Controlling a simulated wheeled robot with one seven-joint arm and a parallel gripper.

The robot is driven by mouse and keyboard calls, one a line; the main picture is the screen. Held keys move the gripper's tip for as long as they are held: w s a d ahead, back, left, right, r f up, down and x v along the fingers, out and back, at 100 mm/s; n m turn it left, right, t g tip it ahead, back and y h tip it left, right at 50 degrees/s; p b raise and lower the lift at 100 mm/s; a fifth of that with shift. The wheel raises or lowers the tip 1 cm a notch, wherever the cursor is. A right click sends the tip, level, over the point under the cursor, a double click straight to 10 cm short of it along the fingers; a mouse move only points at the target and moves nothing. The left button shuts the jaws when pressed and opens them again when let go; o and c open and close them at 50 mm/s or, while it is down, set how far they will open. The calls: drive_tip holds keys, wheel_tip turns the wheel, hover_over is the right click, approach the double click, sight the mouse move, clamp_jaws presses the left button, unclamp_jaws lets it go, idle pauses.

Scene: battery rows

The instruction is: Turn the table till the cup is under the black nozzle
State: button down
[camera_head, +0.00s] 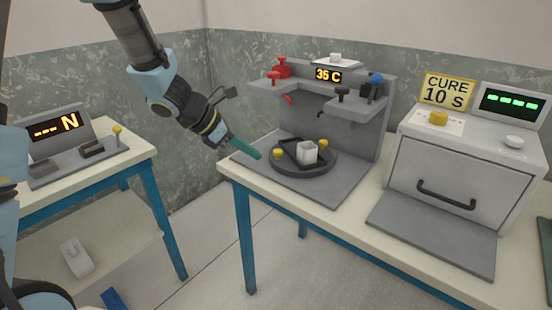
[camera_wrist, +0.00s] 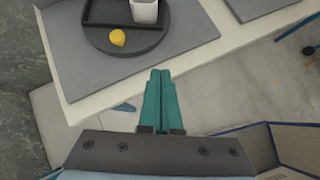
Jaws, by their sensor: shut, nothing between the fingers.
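A dark round turntable (camera_head: 290,171) sits on the grey base of the dispensing station. A black tray (camera_head: 288,151) and a white square cup (camera_head: 307,153) stand on it, with yellow knobs (camera_head: 323,144) and (camera_head: 277,154) at its rim. The wrist view shows the turntable (camera_wrist: 101,39), the cup (camera_wrist: 145,10) and one yellow knob (camera_wrist: 117,38). The black nozzle (camera_head: 341,94) hangs from the station's right arm; the cup stands left of and below it. My gripper (camera_head: 257,155), with teal fingers, is shut and empty, left of the turntable and apart from it. It also shows in the wrist view (camera_wrist: 161,75).
The station has red (camera_head: 281,68) and blue (camera_head: 376,79) knobs and a "35 C" display (camera_head: 328,75). A grey curing box (camera_head: 460,170) with a black handle stands to the right. A second table (camera_head: 80,180) with a yellow-topped lever (camera_head: 117,133) is at left.

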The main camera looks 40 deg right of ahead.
sight(319, 172)
drive_tip(key=x, duration=0.9)
drive_tip(key=shift+p, duration=0.4)
drive_tip(key=shift+s+d+f+p, duration=0.1)
drive_tip(key=shift+s+d+p, duration=0.15)
drive_tip(key=shift+d, duration=0.5)
drive_tip(key=shift+s+d+p, duration=0.15)
drive_tip(key=shift+d+p, duration=0.2)
drive_tip(key=shift+d, duration=0.45)
drive_tip(key=shift+s+d+f+p, duration=0.15)
drive_tip(key=shift+d+p, duration=0.15)
drive_tip(key=shift+d, duration=0.45)
drive_tip(key=shift+s+d+n+t+b, duration=0.4)
drive_tip(key=shift+n+b, duration=0.3)
drive_tip(key=shift+b, duration=1.05)
drive_tip(key=b, duration=0.3)
drive_tip(key=shift+s+d+f+n+t, duration=0.15)
drive_tip(key=shift+s+f+n+t, duration=0.15)
drive_tip(key=shift+s+n, duration=0.1)
drive_tip(key=s+d+n+t+b, duration=0.1)
drive_tip(key=b, duration=0.2)
drive_tip(key=shift+r, duration=0.1)
drive_tip(key=shift+s+d+r+b, duration=0.1)
drive_tip(key=shift+s+d+b, duration=0.2)
drive_tip(key=shift+d+b, duration=0.2)
drive_tip(key=shift+s+d+r+b, duration=0.1)
drive_tip(key=shift+s+d+b, duration=0.15)
drive_tip(key=shift+d+b, duration=0.25)
drive_tip(key=shift+s+d+r, duration=0.1)
drive_tip(key=shift+d, duration=0.05)
